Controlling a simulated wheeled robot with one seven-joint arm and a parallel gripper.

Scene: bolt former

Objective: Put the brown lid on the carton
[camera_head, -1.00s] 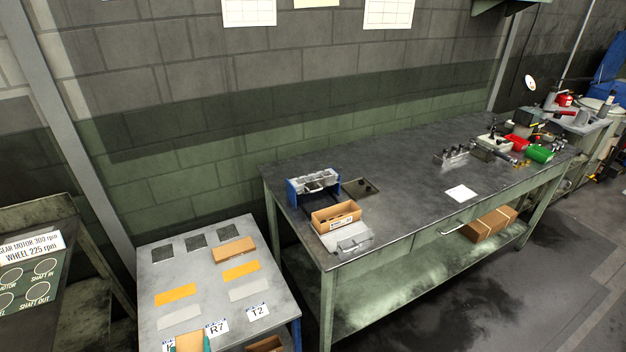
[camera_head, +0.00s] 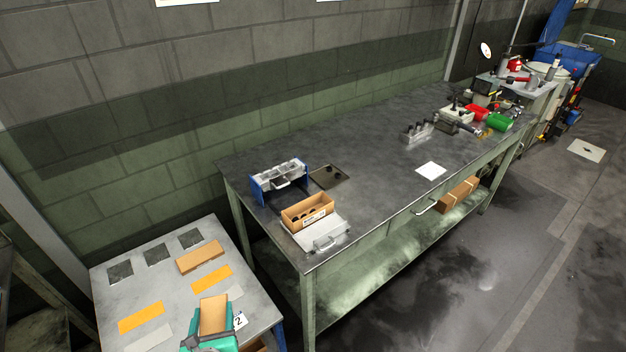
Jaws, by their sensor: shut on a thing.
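The brown lid (camera_head: 214,313) is held in my gripper (camera_head: 211,334) at the bottom of the head view. The gripper's teal fingers are shut on the lid, and the lid is over the near edge of the small grey table. The open brown carton (camera_head: 308,211) stands upright on the long dark workbench, right of and beyond my gripper and well apart from it. Several dark round things show inside the carton, and a white label is on its front. The lower part of my gripper is cut off by the picture edge.
The small table (camera_head: 135,290) bears another brown piece (camera_head: 200,257) and coloured patches. The workbench middle (camera_head: 365,150) is mostly clear.

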